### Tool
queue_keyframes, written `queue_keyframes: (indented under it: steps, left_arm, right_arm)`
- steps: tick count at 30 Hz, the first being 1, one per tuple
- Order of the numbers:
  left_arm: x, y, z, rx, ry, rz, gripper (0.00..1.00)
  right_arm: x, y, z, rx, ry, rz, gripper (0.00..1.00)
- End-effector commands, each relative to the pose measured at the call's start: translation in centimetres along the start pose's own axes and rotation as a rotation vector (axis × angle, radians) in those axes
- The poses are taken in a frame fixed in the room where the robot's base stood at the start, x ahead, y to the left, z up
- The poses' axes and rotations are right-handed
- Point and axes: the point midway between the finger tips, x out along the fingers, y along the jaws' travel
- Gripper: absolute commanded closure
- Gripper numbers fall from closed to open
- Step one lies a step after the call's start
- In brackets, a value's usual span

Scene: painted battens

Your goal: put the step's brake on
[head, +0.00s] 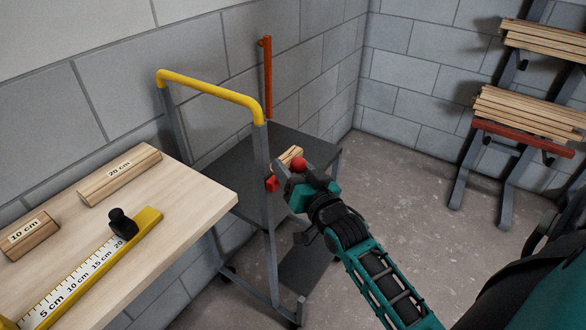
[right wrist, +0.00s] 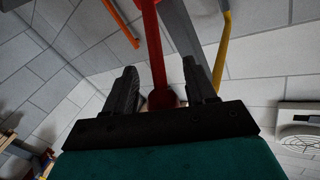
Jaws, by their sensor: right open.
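The step is a dark grey metal frame with a flat top (head: 235,142), a lower tread (head: 308,262) and a yellow handrail (head: 215,92). A red brake lever with a round red knob (head: 298,164) sits at its near post, by a red bracket (head: 272,184). My right gripper (head: 294,172) is open at the knob. In the right wrist view the red lever (right wrist: 154,45) runs down between my spread fingers (right wrist: 160,88), its knob (right wrist: 162,98) between them; I cannot tell whether they touch it. My left gripper is out of view.
A wooden table (head: 190,207) at left holds labelled wood blocks (head: 120,174) and a yellow ruler (head: 95,262) with a black slider. An orange-red upright bar (head: 267,80) stands behind the step. Racks of battens (head: 525,108) stand right; floor (head: 410,185) between is clear.

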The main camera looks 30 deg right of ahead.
Motion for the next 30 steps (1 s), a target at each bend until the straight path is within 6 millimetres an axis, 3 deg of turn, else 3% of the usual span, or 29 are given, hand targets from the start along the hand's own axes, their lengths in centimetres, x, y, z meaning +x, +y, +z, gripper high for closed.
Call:
queue_keyframes:
  steps: [7, 24, 30]
  left_arm:
    - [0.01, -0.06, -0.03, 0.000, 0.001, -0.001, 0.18]
    - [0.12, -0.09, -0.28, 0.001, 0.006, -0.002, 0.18]
    - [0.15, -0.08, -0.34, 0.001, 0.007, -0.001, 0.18]
  right_arm:
    - [0.03, 0.00, 0.03, 0.000, -0.001, 0.000, 0.45]
    - [0.00, 0.00, 0.02, 0.000, 0.000, 0.000, 1.00]
    - [0.00, 0.00, 0.02, 0.000, 0.000, 0.000, 1.00]
